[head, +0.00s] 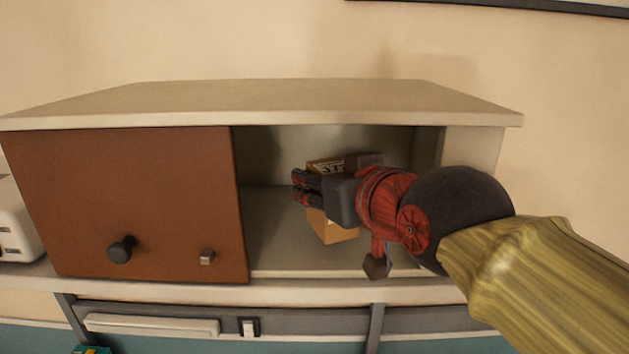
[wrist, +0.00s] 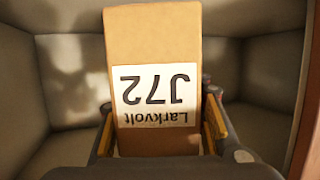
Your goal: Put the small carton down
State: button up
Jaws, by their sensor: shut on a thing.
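The small carton (head: 333,232) is a tan box inside the open right part of a cabinet, partly hidden behind my gripper in the head view. In the wrist view the carton (wrist: 155,45) has a white label reading "Larkvolt J72", upside down. My gripper (head: 306,187) reaches into the cabinet and is shut on the carton. Its fingers (wrist: 160,135) lie on both sides of the carton in the wrist view. I cannot tell whether the carton's underside touches the cabinet floor.
The cabinet (head: 270,104) has a flat top and a right side wall close to my arm. A brown sliding door (head: 140,200) with a dark knob covers the left part. Bare cabinet floor (head: 275,240) shows left of the carton. A white appliance (head: 15,225) stands at far left.

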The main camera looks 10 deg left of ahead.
jog(key=w+a+f+p, duration=0.2)
jog(key=w+f, duration=0.1)
jog(key=shift+w+a, duration=0.2)
jog(key=shift+w, duration=0.05)
jog(key=shift+s+f, duration=0.1)
jog(key=shift+f, duration=0.15)
jog(key=shift+f, duration=0.15)
jog(key=o, duration=1.4)
jog(key=shift+c, duration=0.2)
